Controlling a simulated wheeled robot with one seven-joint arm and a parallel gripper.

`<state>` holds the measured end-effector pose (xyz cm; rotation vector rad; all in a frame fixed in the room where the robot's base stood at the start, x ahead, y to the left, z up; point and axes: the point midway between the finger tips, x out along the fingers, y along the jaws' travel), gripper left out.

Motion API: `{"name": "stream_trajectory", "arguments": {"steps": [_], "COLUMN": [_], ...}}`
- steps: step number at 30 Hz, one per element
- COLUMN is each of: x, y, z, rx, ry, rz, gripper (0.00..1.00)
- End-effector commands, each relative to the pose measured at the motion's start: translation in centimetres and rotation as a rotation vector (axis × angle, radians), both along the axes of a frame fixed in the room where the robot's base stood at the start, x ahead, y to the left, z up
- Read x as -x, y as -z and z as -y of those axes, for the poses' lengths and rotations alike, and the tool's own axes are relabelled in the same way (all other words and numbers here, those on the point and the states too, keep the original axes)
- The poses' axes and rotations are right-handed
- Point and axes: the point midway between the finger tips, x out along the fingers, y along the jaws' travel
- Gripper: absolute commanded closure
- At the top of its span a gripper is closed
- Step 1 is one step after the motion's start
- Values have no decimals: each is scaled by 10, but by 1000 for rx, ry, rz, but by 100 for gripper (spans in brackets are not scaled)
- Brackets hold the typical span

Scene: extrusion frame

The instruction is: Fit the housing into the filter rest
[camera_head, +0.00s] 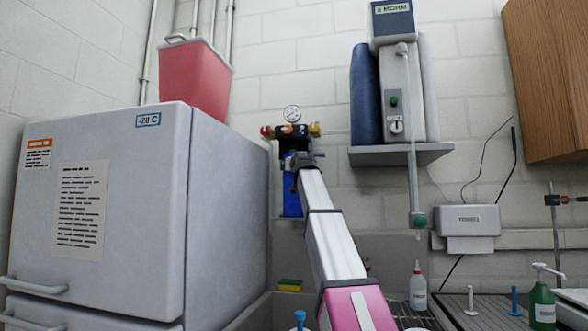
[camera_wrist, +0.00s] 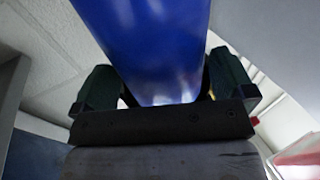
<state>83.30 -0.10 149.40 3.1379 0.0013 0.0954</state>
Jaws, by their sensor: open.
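The blue cylindrical housing (camera_head: 291,200) stands upright against the wall, directly beneath a dark fitting (camera_head: 293,131) with a gauge and red, orange and yellow ends. This fitting may be the filter rest; I cannot tell for sure. My gripper (camera_head: 303,161) is at the far end of my arm, at the housing's upper part and partly in front of it. In the wrist view the housing (camera_wrist: 160,40) fills the middle, between the two dark fingers of my open gripper (camera_wrist: 163,84). Whether the housing touches the fitting is hidden.
A grey freezer (camera_head: 110,210) with a red bin (camera_head: 195,70) on top stands close on the left. A shelf (camera_head: 400,154) with a water unit (camera_head: 396,90) is on the right. Bottles, including a white one (camera_head: 418,288), stand by the sink below.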

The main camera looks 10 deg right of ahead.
Motion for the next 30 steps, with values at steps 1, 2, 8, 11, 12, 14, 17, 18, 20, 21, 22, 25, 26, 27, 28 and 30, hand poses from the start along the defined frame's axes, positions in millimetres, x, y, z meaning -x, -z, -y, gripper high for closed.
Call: {"name": "stream_trajectory", "arguments": {"steps": [1, 2, 8, 11, 12, 14, 17, 18, 20, 21, 22, 25, 26, 27, 28, 30], "x": [12, 18, 59, 77, 82, 89, 94, 94, 95, 94, 94, 94, 94, 94, 94, 94], "y": [3, 3, 6, 7, 7, 7, 6, 6, 6, 6, 6, 6, 6, 6, 6, 6], "z": [0, 0, 0, 0, 0, 0, 0, 0, 0, 0, 0, 0, 0, 0, 0, 0], "rx": [0, 0, 0, 0, 0, 0, 0, 0, 0, 0, 0, 0, 0, 0, 0, 0], "ry": [0, 0, 0, 0, 0, 0, 0, 0, 0, 0, 0, 0, 0, 0, 0, 0], "rz": [1, 1, 1, 1, 1, 0, 0, -1, -1, -1, -1, -1, -1, -1, -1, 0], "gripper": [0, 0, 0, 0, 0, 0, 0, 0, 0, 0, 0, 0, 0, 0, 0, 0]}}
